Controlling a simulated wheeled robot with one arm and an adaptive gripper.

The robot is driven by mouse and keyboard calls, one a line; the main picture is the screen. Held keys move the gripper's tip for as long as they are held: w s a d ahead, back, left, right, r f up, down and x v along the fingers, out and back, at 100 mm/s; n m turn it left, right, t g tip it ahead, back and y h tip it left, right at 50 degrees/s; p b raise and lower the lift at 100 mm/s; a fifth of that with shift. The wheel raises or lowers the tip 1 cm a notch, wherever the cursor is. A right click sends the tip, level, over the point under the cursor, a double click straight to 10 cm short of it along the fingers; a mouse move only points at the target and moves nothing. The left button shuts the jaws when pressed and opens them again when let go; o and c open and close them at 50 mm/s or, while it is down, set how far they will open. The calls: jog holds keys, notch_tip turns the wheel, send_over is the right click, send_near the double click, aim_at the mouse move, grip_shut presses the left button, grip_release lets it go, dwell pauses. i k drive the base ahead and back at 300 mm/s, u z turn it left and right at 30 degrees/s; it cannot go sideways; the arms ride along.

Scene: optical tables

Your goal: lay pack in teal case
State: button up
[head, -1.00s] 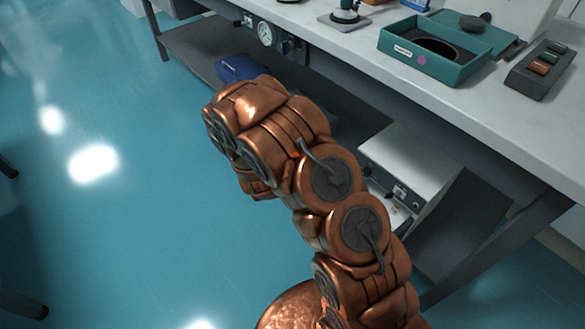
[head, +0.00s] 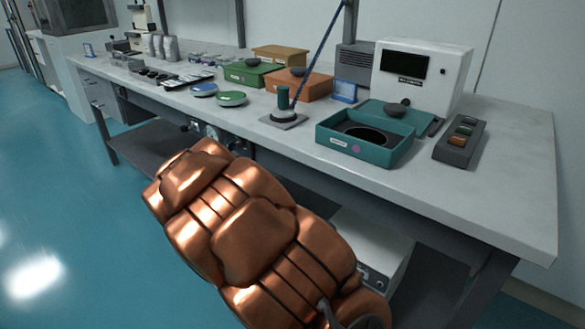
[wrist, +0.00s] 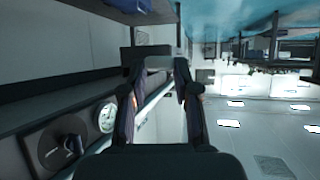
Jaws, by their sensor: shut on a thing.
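The teal case (head: 336,152) stands open on the bench near its front edge, in the right half of the head view. Its lid lies back behind it, and a dark round recess (head: 366,133) shows inside. A white label and a pink dot mark its front wall. In the wrist view, my gripper (wrist: 158,78) has its two fingers around a dark grey block (wrist: 145,54), which looks like the pack; its far side is hidden. My gripper is out of sight in the head view, where my copper arm fills the lower middle, in front of the bench.
A grey box with coloured blocks (head: 460,142) sits right of the case, a white instrument (head: 425,72) behind it. A post on a plate (head: 283,106) stands left. Orange (head: 292,84) and green (head: 250,74) cases lie farther left. The bench's right end (head: 515,180) is bare.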

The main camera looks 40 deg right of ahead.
aim_at(364, 137)
jog(key=u, duration=0.55)
jog(key=k, duration=1.4)
jog(key=z, duration=0.45)
